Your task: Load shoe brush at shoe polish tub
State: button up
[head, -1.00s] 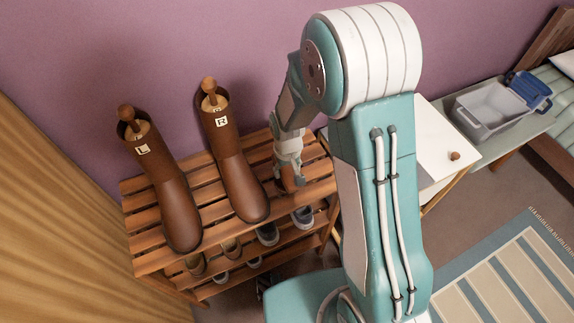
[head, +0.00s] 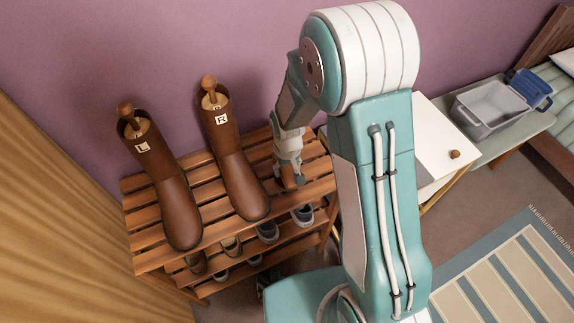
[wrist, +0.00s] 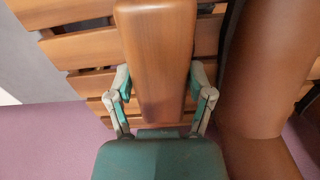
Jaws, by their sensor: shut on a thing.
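My gripper (head: 288,174) is at the right end of the slatted rack's top, beside the boot marked R. In the wrist view my gripper (wrist: 160,88) has its two fingers shut on either side of a long brown wooden block, the shoe brush (wrist: 158,45). In the head view only a small brown part of the brush (head: 291,184) shows below the fingers. I cannot tell whether it touches the slats. Its bristles are hidden. I cannot make out the shoe polish tub in either view.
The R boot (head: 238,165) and L boot (head: 165,190) stand on the wooden rack (head: 150,262), with shoes on the lower shelf. To the right are a white table (head: 440,145) with a small brown knob and a grey bin (head: 490,108) with a blue lid.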

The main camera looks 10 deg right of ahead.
aim_at(287, 167)
jog(key=shift+f, duration=0.4)
dwell(1.1)
jog(key=shift+r, duration=3.6)
jog(key=w+d+f+m, duration=0.1)
jog(key=w+d, duration=0.2)
jog(key=w+d+f+m, duration=0.1)
jog(key=w+d+f, duration=0.1)
jog(key=w+d, duration=0.1)
jog(key=w+d+f, duration=0.2)
jog(key=w+d, duration=0.1)
jog(key=shift+w+m, duration=0.15)
jog(key=shift+m, duration=0.25)
jog(key=shift+r, duration=0.1)
